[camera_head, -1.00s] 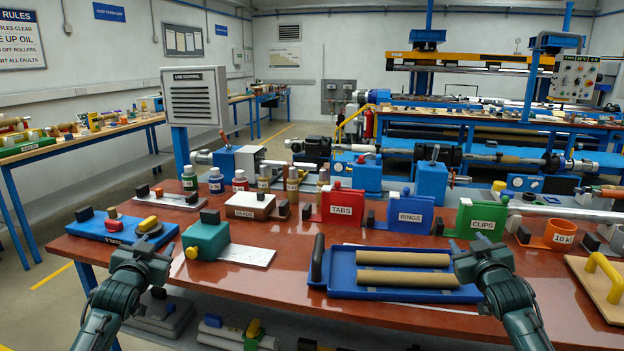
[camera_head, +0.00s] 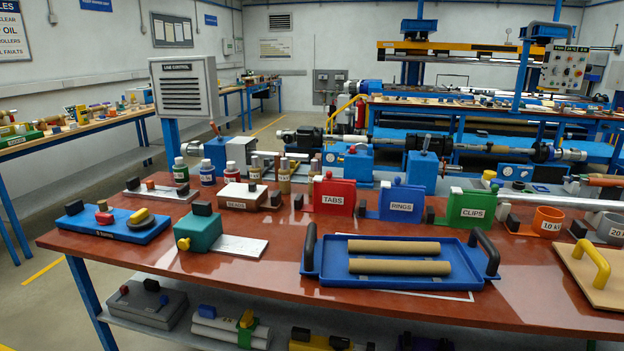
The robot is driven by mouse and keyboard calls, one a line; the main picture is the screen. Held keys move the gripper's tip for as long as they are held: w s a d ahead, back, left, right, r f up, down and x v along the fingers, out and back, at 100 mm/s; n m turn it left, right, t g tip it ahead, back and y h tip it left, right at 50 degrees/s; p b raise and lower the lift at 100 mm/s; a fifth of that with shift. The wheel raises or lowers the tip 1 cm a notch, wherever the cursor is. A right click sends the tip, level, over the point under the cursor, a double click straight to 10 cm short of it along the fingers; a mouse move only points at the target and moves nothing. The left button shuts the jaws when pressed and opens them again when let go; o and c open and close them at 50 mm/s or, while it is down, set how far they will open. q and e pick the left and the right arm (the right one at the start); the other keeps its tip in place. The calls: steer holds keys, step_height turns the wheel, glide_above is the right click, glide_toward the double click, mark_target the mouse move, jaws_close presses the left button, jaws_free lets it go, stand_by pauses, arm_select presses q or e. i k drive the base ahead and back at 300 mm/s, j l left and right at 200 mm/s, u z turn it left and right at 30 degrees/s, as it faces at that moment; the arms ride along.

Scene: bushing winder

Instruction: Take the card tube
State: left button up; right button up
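Two brown card tubes lie side by side in a blue tray (camera_head: 465,262) on the red-brown table. The far card tube (camera_head: 394,247) and the near card tube (camera_head: 400,267) both run left to right. The tray has a black upright handle at each end, the left handle (camera_head: 310,247) and the right handle (camera_head: 484,251). Neither of my grippers shows in the head view now, and nothing hides the tubes.
Red TABS (camera_head: 334,197), blue RINGS (camera_head: 400,203) and green CLIPS (camera_head: 471,209) holders stand behind the tray. A teal block (camera_head: 198,231) with a metal plate is to its left. A board with a yellow handle (camera_head: 591,262) is to its right. The tabletop (camera_head: 270,290) front-left of the tray is bare.

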mark_target(356, 266)
steer(key=z, duration=0.95)
steer(key=i+j+z, duration=0.1)
steer(key=j+z, duration=0.15)
steer(key=z, duration=0.2)
steer(key=j+z, duration=0.25)
steer(key=z, duration=0.15)
steer(key=j+z, duration=0.25)
steer(key=z, duration=0.2)
steer(key=j+z, duration=0.2)
steer(key=j, duration=0.35)
steer(key=k+j+z, duration=0.25)
steer(key=j, duration=0.25)
steer(key=i+j, duration=0.05)
